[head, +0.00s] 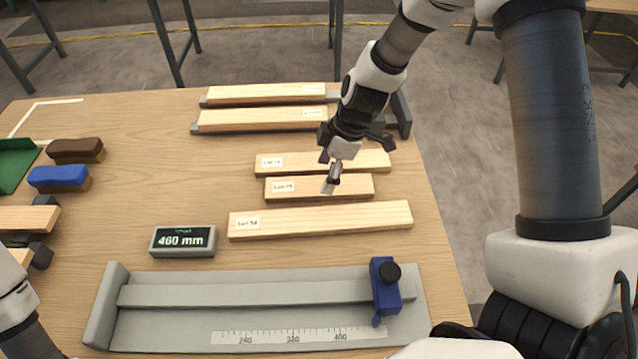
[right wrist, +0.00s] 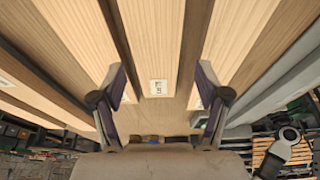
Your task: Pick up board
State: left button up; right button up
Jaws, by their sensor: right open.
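Three loose wooden boards with white labels lie on the table: a far one (head: 375,160), a short middle one (head: 350,186) and a long near one (head: 330,220). My right gripper (head: 332,180) is open and empty above the short middle board, pointing down. In the right wrist view, a labelled board (right wrist: 150,45) runs between the spread fingers of the right gripper (right wrist: 160,105), with other boards on both sides. I cannot tell whether the fingertips touch any board. My left gripper is out of view; only part of my left arm shows at the lower left.
Two more boards (head: 265,94) (head: 260,119) rest on grey supports at the back. A grey measuring fixture (head: 200,318) with a blue stop (head: 385,285) lies in front. A display (head: 182,241) reads 460 mm. Brushes (head: 60,176) (head: 75,149) and a green bin (head: 14,165) are left.

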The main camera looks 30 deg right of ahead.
aim_at(321, 184)
jog(key=x, duration=0.3)
jog(key=b+x, duration=0.1)
jog(key=shift+w+d+f, duration=0.25)
jog(key=shift+w+f, duration=0.1)
jog(key=shift+a+r, duration=0.15)
jog(key=shift+s, duration=0.15)
jog(key=c, duration=1.4)
jog(key=shift+r, duration=0.2)
